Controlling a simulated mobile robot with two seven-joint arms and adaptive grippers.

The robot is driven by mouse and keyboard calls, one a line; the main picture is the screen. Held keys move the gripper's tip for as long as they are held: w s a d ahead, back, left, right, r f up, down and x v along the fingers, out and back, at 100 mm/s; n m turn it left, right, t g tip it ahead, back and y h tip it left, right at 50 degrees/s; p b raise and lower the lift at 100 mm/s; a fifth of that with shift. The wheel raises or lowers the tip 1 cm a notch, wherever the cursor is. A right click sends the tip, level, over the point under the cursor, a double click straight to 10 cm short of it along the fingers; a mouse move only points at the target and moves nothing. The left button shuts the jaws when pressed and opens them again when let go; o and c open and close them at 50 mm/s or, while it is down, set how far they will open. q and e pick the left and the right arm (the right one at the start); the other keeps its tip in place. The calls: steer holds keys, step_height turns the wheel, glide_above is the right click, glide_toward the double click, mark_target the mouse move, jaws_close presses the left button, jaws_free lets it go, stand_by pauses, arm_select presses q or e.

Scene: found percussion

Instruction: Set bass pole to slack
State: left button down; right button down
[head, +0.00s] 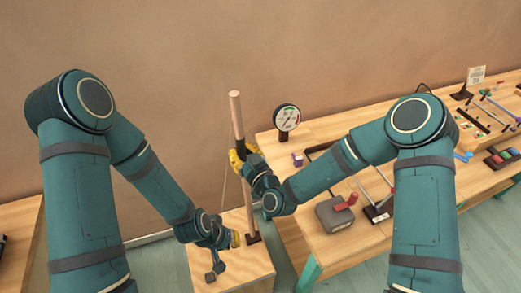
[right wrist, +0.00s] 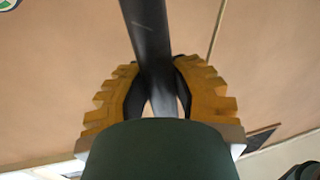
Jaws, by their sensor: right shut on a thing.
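The bass pole (head: 235,108) is a tan wooden rod with a dark sleeve. It stands close to upright on a low wooden box (head: 262,268), its dark foot on the box top. My right gripper (head: 239,156) is shut on the pole partway up. In the right wrist view, its yellow ridged fingers (right wrist: 160,95) close around the dark sleeve (right wrist: 150,45). A thin string (head: 225,185) runs left of the pole and also shows in the right wrist view (right wrist: 216,35). My left gripper (head: 236,239) is low over the box, left of the pole foot; its finger opening is unclear.
A dial gauge (head: 287,119) stands on the workbench (head: 305,128) right of the pole. A grey box with a red handle (head: 336,214) and several small tools lie farther right. A bare wall is behind the pole.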

steer(key=s+a+f+n+b, duration=0.1)
steer(key=s+a+b, duration=0.1)
steer(key=a, duration=0.6)
steer(key=shift+s+a+n, duration=0.15)
steer(key=shift+s+n, duration=0.25)
steer(key=shift+s, duration=0.5)
steer(key=shift+a+g, duration=0.1)
steer(key=shift+g, duration=0.2)
steer(key=c, duration=1)
jaws_free()
steer(key=shift+s, duration=0.1)
steer(key=shift+c, duration=0.2)
steer(key=shift+o, duration=1.3)
steer(key=shift+a, duration=0.2)
steer(key=v, duration=1.2)
